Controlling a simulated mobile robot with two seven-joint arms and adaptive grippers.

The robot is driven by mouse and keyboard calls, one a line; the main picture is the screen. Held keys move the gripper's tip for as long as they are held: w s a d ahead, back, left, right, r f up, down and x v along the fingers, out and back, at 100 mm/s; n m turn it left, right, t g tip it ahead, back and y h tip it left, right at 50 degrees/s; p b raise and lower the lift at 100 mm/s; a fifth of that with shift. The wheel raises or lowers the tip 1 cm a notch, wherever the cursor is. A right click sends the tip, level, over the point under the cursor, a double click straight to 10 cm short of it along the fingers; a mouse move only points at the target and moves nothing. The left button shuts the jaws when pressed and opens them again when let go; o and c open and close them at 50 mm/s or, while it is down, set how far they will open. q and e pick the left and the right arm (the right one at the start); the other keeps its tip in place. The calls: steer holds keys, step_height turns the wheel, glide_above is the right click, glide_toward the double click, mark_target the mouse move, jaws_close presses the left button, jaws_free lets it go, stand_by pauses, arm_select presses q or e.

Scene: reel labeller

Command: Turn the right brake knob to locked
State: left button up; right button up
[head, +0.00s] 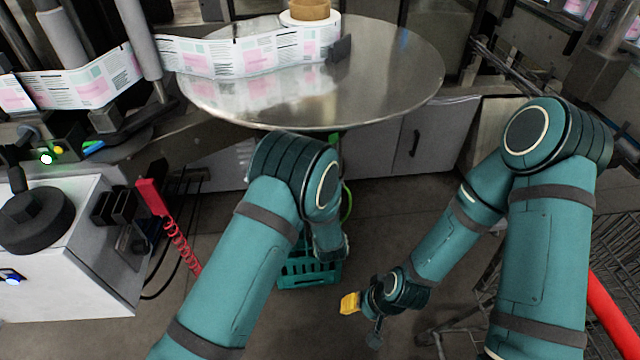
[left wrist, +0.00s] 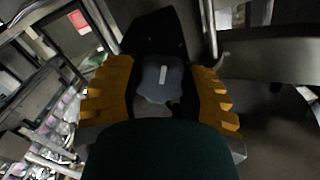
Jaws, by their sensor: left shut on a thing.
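In the left wrist view a dark grey knob (left wrist: 150,88) with a short white mark sits between the yellow fingers of my left gripper (left wrist: 160,80). The mark runs nearly upright in that picture. The gripper is shut on the knob, and the contact faces are partly hidden. No lettering shows its lock position. In the head view my left arm hides the left gripper and the knob, below the front of the round metal table. My right gripper (head: 362,318) hangs low over the floor, its fingers apart with nothing between them.
The round metal table (head: 390,90) carries a label strip (head: 240,55) and a reel (head: 310,18). A teal crate (head: 310,272) stands on the floor. A white cabinet (head: 70,290) with a red coiled cord (head: 180,245) is at left. A wire cart (head: 480,290) is at right.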

arm_select(q)
steer(key=m, duration=0.6)
steer(key=shift+w+r, duration=0.15)
steer(key=shift+r, duration=0.15)
steer(key=shift+m, duration=0.3)
steer(key=o, duration=1.2)
steer(key=shift+f, duration=0.2)
steer(key=shift+s+d, duration=0.1)
steer(key=shift+s, duration=0.1)
steer(key=shift+s, duration=0.3)
steer(key=s, duration=0.7)
steer(key=s+d, duration=0.1)
steer(key=s, duration=0.3)
steer(key=shift+d, duration=0.1)
